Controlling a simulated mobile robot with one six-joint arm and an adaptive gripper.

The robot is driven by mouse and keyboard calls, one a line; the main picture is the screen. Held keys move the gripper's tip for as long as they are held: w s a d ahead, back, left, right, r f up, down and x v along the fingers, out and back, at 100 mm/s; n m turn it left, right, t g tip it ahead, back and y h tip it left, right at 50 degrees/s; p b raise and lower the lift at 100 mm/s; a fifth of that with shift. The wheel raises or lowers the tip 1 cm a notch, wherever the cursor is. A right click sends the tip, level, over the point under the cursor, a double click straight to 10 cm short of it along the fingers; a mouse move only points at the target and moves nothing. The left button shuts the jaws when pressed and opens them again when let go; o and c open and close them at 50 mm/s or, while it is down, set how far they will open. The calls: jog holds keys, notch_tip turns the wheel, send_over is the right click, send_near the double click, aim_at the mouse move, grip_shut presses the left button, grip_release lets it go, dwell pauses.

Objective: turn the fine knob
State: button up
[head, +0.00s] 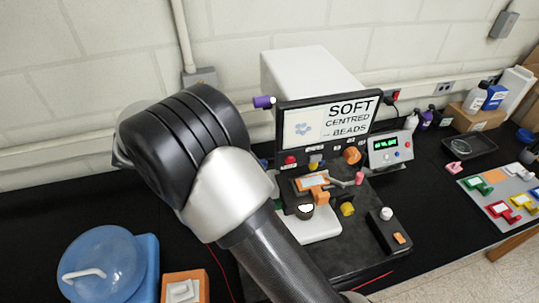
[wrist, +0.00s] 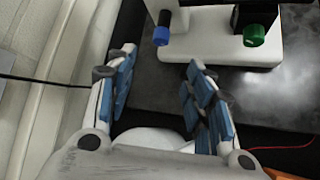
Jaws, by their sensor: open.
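The instrument (head: 318,205) stands on the dark bench with a white base, dark upper parts and several coloured knobs. Which knob is the fine one cannot be told from any label. In the wrist view a blue knob (wrist: 161,37) and a green knob (wrist: 254,36) stick out from the white base (wrist: 205,50). My gripper (wrist: 162,57) is open and empty, its blue-padded fingers apart. The blue knob lies just beyond the fingertips, roughly between them; the green knob is further right. In the head view my arm hides the gripper and the instrument's left side.
A screen (head: 332,120) stands behind the instrument, with a small display box (head: 390,148) beside it. A control box (head: 388,230) is at the front right. A clear dome (head: 100,265) and an orange block (head: 184,287) are at the front left. A black cable runs at left in the wrist view.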

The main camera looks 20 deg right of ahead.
aim_at(262, 164)
jog(key=x, duration=1.6)
jog(key=shift+d+f+b, duration=0.2)
jog(key=shift+f+b, duration=0.1)
jog(key=shift+f, duration=0.15)
jog(key=shift+c, duration=0.3)
jog(key=c, duration=1)
jog(key=shift+f+b, duration=0.2)
jog(key=shift+b, duration=0.75)
